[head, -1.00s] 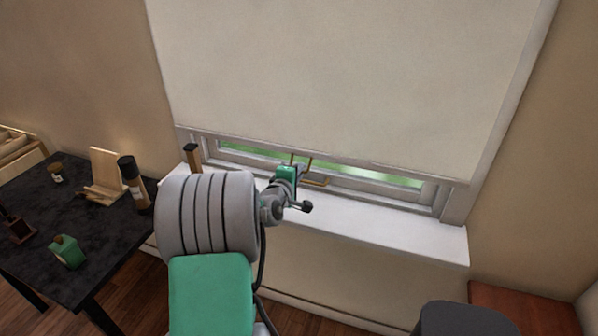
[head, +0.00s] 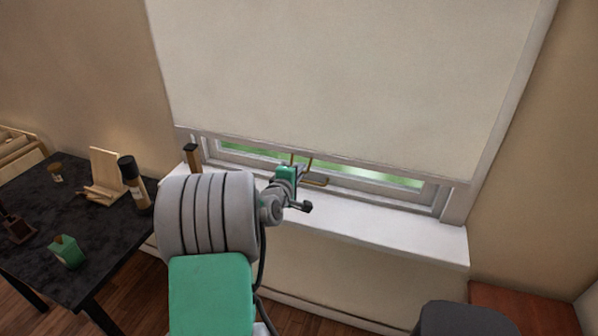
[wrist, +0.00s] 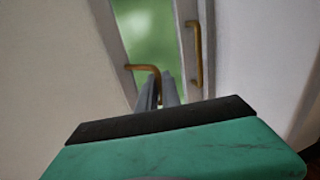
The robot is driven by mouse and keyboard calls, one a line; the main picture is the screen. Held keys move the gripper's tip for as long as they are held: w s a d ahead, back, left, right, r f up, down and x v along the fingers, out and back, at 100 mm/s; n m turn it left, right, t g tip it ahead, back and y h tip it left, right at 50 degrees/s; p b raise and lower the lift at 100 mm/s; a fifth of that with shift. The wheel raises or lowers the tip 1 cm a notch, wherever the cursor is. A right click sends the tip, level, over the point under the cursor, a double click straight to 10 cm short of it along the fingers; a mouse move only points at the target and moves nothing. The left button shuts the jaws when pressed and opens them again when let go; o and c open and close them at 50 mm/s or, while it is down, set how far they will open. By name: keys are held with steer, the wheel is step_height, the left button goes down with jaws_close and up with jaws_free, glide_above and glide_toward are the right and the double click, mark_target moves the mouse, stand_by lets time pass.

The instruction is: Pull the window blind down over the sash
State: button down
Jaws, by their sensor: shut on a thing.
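The cream window blind (head: 340,75) hangs over most of the window. Its hem (head: 400,169) is just above the bottom rail of the white sash (head: 385,192), and a thin strip of green glass (head: 345,169) shows below it. My gripper (head: 298,168) is at the hem, near the middle. In the wrist view its fingers (wrist: 158,90) are closed on a brass pull (wrist: 143,68) at the blind's edge. A separate brass handle (wrist: 196,52) on the sash stands just beside the fingers. The exact grip on the pull is partly hidden.
The white sill (head: 385,226) juts out below the window. A dark table (head: 95,222) at left holds a dark bottle (head: 133,182), a wooden stand (head: 104,175) and a green box (head: 67,251). A reddish-brown surface (head: 525,310) is at lower right.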

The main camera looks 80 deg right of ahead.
steer(key=shift+f, duration=0.1)
step_height(320, 180, down, 10)
steer(key=b, duration=0.7)
steer(key=shift+b, duration=0.3)
steer(key=shift+r, duration=0.3)
steer(key=c, duration=1.6)
jaws_free()
steer(key=shift+o, duration=0.2)
steer(key=shift+a+r, duration=0.1)
steer(key=v, duration=0.7)
steer(key=shift+a, duration=0.4)
